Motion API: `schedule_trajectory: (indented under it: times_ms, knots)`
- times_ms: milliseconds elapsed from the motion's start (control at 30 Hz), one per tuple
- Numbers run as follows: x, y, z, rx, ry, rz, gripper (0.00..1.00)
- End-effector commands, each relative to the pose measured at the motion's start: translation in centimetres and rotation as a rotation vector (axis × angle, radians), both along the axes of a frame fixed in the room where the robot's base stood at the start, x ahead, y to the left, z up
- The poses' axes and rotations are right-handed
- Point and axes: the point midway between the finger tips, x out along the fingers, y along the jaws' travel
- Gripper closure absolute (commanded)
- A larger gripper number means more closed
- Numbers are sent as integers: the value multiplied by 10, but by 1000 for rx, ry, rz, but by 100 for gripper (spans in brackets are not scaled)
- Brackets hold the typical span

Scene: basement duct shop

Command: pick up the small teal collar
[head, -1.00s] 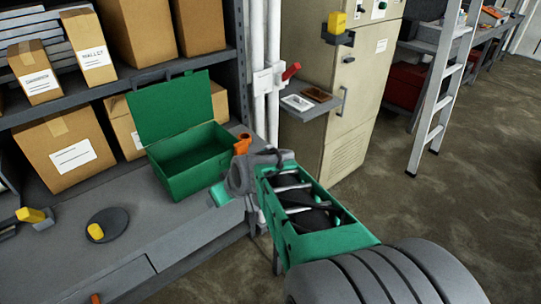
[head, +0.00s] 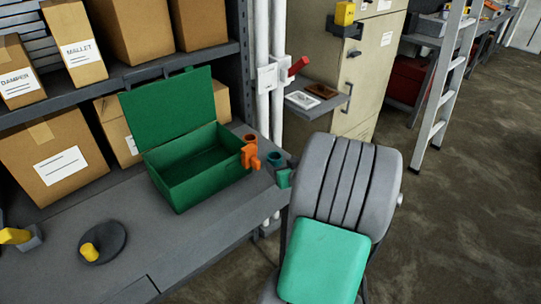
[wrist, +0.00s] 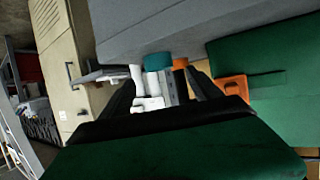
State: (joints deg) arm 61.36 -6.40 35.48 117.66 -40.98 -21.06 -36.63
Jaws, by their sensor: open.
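The small teal collar (wrist: 158,61) shows in the wrist view as a short teal cylinder at the grey bench edge, beside an orange one. In the head view my arm hides most of the gripper.
The open green box (head: 195,165) stands on the grey bench (head: 150,235), close to the collar. An orange collar (head: 251,138) is beside the teal one. White pipes (head: 270,85) and a small side shelf (head: 318,100) are behind. A dark disc with a yellow knob (head: 89,250) is at left.

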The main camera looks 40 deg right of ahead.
Motion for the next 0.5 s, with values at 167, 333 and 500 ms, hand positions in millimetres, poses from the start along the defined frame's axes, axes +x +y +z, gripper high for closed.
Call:
schedule_trajectory:
  times_ms: [167, 333, 500]
  knots:
    - [7, -9, -5, -2, -9, -12, 27]
    - [24, -21, -13, -2, -9, -22, 27]
    - [47, -29, -23, -1, -7, -24, 27]
